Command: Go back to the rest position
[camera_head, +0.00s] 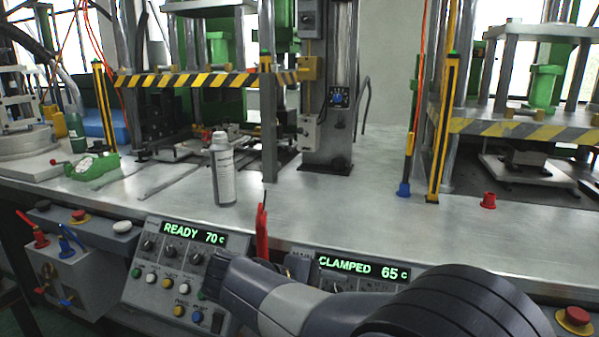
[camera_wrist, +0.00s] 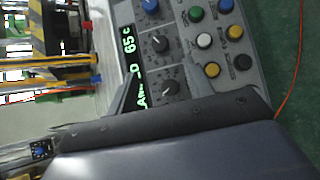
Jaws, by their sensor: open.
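My gripper (camera_head: 222,282) is in front of the bench in the head view, at the end of my arm, between the left control panel (camera_head: 150,263) and the right control panel (camera_head: 338,284). Its dark body also crosses the wrist view, with the jaws open and nothing seen between them. The left panel's display (camera_head: 194,234) reads READY 70 c. The right panel's display (camera_head: 362,267) reads CLAMPED 65 c, and my arm covers most of that panel. In the wrist view the right panel (camera_wrist: 190,50) appears sideways, with its knobs and coloured buttons facing the camera.
A spray can (camera_head: 222,170) stands on the metal bench (camera_head: 330,215). A thin red upright item (camera_head: 262,235) shows beside my gripper. Presses with striped guards (camera_head: 200,80) stand behind. A red cup-like piece (camera_head: 488,201) sits at right. A red stop button (camera_head: 575,317) is at lower right.

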